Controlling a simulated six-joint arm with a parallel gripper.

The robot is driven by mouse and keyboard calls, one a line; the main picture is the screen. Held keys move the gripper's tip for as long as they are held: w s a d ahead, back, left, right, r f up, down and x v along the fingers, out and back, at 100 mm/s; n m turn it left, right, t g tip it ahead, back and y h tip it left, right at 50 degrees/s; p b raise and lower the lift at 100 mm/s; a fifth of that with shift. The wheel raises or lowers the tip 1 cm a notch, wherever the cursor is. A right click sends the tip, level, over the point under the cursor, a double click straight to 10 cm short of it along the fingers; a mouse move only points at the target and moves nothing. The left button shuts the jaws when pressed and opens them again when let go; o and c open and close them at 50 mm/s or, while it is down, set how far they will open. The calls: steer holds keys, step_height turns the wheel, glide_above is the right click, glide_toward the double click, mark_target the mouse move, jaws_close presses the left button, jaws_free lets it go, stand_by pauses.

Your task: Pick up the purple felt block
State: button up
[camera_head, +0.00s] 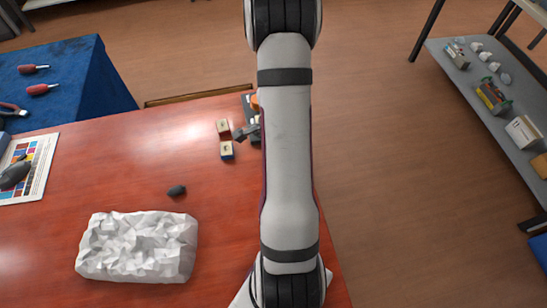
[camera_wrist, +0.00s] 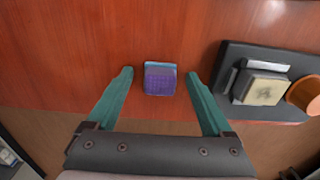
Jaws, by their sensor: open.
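The purple felt block (camera_wrist: 160,82) lies on the reddish wooden table in the wrist view, with a light bluish strip along its far edge. My gripper (camera_wrist: 160,73) has two teal fingers spread wide, one on each side of the block in the picture, with a gap on both sides. Nothing is held. I cannot tell how far above the table the fingertips are. In the head view my arm hides the purple block and my gripper.
A dark tray (camera_wrist: 231,54) with a pale-topped block (camera_wrist: 262,90) and an orange round item (camera_wrist: 305,94) lies to the right. The table edge is close by. In the head view, two small blocks (camera_head: 223,127) (camera_head: 227,150), a dark lump (camera_head: 177,190) and a white faceted slab (camera_head: 138,247) lie on the table.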

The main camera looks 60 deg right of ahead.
jaws_close()
stand_by(0.3)
steer(key=shift+r, duration=0.5)
step_height(320, 180, up, 3)
steer(key=s+d+r, duration=0.1)
steer(key=s+r, duration=0.6)
steer(key=s, duration=0.4)
steer(key=shift+s, duration=0.3)
